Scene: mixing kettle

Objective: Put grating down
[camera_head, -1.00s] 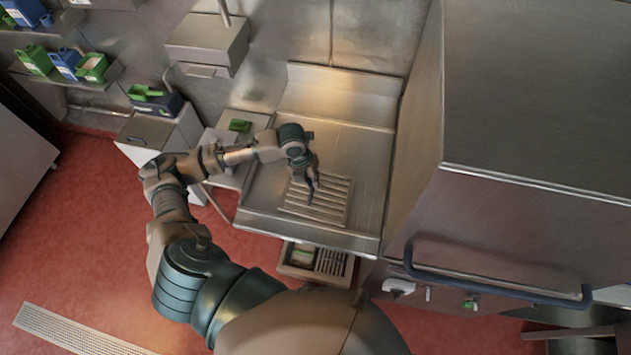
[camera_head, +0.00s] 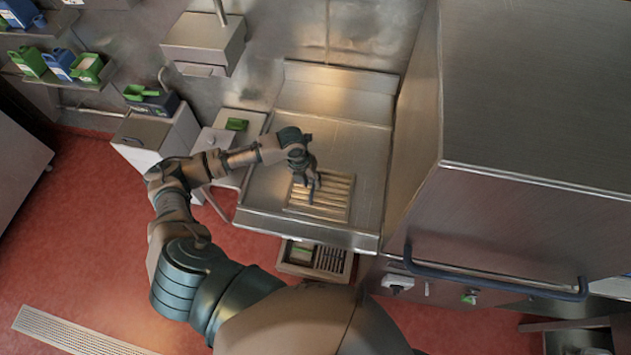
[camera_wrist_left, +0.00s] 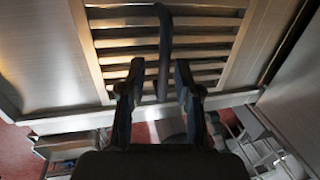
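The grating (camera_head: 338,200) is a square frame of pale metal slats lying at the front of the steel worktop (camera_head: 268,195). In the left wrist view the slats (camera_wrist_left: 110,45) fill the upper middle, and a dark curved handle (camera_wrist_left: 164,40) runs across them. My left gripper (camera_head: 314,192) is over the grating. In the wrist view my left gripper (camera_wrist_left: 158,78) has its two fingers apart with the handle between them, and gaps show on both sides. My right gripper is not in view.
An open drawer (camera_head: 291,268) sits below the worktop's front edge. A large steel cabinet (camera_head: 530,110) with a dark bar handle (camera_head: 490,284) stands at the right. The worktop behind the grating is clear.

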